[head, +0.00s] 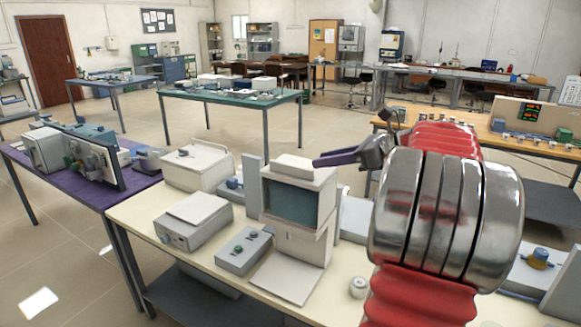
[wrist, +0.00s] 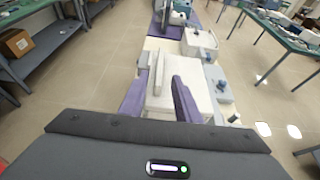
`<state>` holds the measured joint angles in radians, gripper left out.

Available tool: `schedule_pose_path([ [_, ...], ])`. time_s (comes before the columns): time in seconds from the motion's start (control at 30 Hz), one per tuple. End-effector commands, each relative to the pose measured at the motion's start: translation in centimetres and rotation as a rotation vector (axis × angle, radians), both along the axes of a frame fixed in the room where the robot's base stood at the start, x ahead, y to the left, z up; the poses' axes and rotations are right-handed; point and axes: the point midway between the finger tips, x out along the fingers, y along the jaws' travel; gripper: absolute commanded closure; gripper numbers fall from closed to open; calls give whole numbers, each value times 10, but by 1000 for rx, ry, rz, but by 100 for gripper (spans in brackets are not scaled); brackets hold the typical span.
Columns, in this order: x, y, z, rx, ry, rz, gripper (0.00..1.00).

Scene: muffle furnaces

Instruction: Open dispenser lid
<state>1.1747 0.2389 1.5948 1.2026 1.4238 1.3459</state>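No part is marked as the dispenser, so I cannot tell for sure which unit it is. A tall white unit (head: 297,205) with a dark greenish front panel stands on the cream bench, with a pale block-like top (head: 293,165). A white box with a pale lid (head: 197,163) stands behind it to the left. My gripper (head: 338,157) is just right of the tall unit's top, its purple fingers pointing left. In the wrist view my gripper (wrist: 160,68) has its two purple fingers apart, with a white box (wrist: 196,100) below and beyond them. I see nothing held.
A purple table (head: 70,180) with equipment adjoins on the left. Open floor lies beyond.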

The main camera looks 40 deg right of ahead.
Motion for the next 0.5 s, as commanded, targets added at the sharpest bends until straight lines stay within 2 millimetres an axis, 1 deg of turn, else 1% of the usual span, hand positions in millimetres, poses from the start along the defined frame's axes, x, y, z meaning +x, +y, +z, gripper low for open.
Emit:
schedule_pose_path([
  [0.1,16,6,-7,1,0,3,70],
  [0.5,70,25,-31,1,2,1,70],
])
